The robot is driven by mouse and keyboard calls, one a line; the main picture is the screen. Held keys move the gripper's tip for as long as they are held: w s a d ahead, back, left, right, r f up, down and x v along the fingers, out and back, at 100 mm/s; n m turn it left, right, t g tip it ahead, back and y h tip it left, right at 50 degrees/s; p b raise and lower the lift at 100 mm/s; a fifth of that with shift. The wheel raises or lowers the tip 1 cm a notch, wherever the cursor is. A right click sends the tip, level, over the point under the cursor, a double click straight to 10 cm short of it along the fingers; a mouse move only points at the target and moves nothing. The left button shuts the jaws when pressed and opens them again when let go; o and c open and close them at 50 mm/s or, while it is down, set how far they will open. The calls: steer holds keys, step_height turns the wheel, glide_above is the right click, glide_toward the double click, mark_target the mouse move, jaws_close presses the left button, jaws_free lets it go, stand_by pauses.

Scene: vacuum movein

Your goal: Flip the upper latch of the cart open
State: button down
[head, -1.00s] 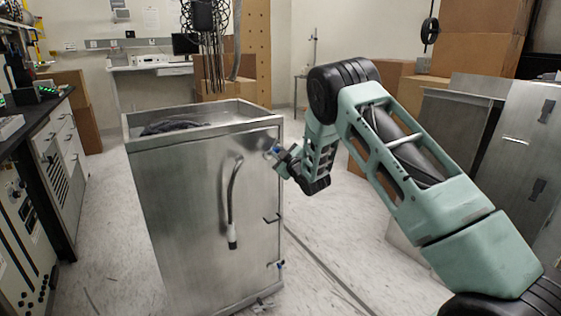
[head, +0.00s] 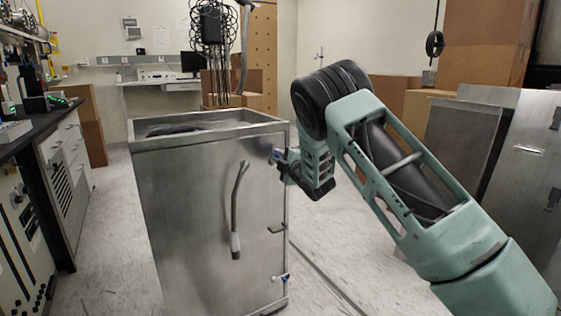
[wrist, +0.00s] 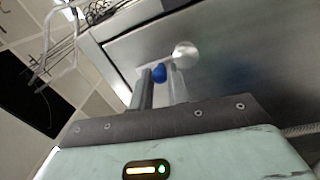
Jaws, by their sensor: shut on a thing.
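The metal cart (head: 190,220) stands upright left of my arm. Its upper latch (head: 276,155) is near the top right edge of the front face. My gripper (head: 281,163) is at this latch, reaching in from the right. In the wrist view, my gripper (wrist: 160,88) is shut on the upper latch, with its blue tip (wrist: 159,73) between the two fingers. The latch's round silver end (wrist: 185,54) shows just beyond the fingers. The lower latch (head: 280,278), also blue-tipped, is near the bottom right edge. The fingers partly hide the upper latch.
A curved hose-like handle (head: 236,212) and a small dark bracket (head: 277,228) stick out from the cart's front. A dark workbench (head: 40,130) lines the left. Metal cabinets (head: 500,180) stand at right. Floor (head: 345,235) is open between cart and cabinets.

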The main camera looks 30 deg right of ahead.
stand_by(0.5)
steer(key=c, duration=1.3)
jaws_free()
steer(key=shift+c, duration=0.2)
steer(key=s+f+p, duration=0.1)
steer(key=s, duration=1.6)
steer(key=shift+s+d+f, duration=0.15)
steer(key=shift+s+d, duration=0.05)
steer(key=shift+d, duration=0.05)
